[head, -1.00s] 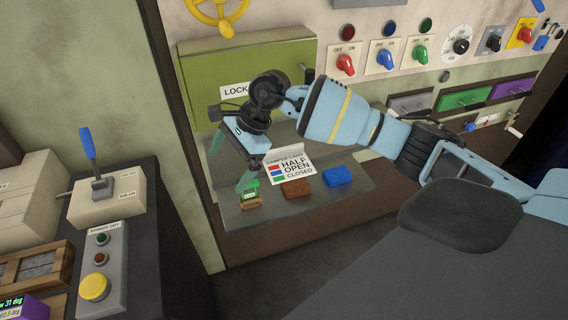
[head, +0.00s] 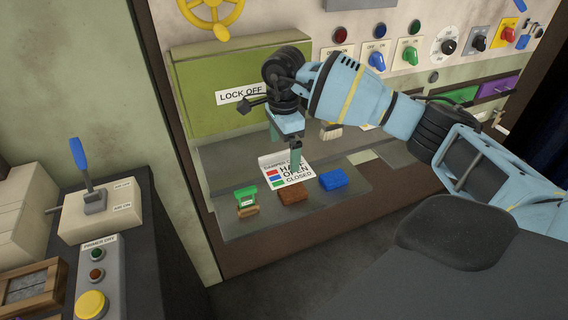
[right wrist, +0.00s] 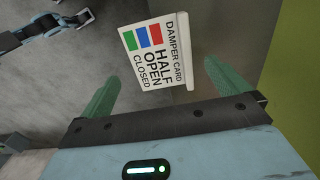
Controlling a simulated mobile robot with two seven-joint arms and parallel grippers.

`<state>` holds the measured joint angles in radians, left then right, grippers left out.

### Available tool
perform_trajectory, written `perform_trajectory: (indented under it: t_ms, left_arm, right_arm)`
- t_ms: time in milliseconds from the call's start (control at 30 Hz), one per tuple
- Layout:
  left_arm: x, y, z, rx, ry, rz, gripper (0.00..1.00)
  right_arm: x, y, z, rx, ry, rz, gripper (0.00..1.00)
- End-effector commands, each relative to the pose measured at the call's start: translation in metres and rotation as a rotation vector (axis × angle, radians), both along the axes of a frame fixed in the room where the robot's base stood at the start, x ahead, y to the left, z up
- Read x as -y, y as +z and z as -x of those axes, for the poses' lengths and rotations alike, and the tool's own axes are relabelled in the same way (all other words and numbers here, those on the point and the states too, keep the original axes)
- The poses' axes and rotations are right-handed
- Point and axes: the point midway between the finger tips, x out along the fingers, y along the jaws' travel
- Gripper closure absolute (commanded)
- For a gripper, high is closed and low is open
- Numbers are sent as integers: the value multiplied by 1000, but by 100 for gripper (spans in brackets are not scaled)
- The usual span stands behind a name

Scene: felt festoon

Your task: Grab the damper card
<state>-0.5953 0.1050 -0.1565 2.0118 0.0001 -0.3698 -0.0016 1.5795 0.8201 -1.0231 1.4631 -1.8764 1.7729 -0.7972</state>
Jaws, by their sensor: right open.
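The damper card (head: 270,163) is a white card with red, blue and green swatches and the words half, open and closed. It lies on the grey shelf, behind the small blocks. My right gripper (head: 284,148) is over the card in the head view, pointing down, and one finger hides part of its lettering. In the right wrist view the card (right wrist: 155,50) shows between and beyond the two green fingers of the open gripper (right wrist: 162,86). No grip on it shows. My left gripper is not in view.
On the grey shelf (head: 235,228), in front of the card, are a green-topped block (head: 247,198), a brown block (head: 292,192) and a blue block (head: 333,179). A green lock-off box (head: 205,113) stands behind. Knobs line the panel. A lever console (head: 99,212) is at left.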

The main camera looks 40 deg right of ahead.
Motion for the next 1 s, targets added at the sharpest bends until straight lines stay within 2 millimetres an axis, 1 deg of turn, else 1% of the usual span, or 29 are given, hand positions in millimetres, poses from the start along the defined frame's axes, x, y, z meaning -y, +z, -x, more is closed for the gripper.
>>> perform_trajectory:
  t_ms: [67, 133, 300, 400, 533, 733, 767, 1000]
  left_arm:
    - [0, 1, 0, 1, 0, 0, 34]
    - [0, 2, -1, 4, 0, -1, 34]
    - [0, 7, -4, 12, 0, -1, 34]
    - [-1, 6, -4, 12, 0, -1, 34]
    - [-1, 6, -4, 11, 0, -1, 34]
    - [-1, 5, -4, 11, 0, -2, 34]
    - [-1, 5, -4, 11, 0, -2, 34]
    - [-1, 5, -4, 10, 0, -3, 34]
  right_arm:
    - [1, -2, 0, 0, -1, 0, 0]
    - [2, -9, 1, -1, -1, 0, 0]
    - [7, -32, 5, -2, -1, -1, 0]
    - [6, -44, 4, -1, 0, -1, 0]
    - [6, -51, 4, 2, 1, -1, 0]
    - [6, -51, 4, 1, 1, -1, 0]
    - [6, -51, 4, 1, 1, -1, 3]
    - [6, -51, 4, 1, 1, -2, 34]
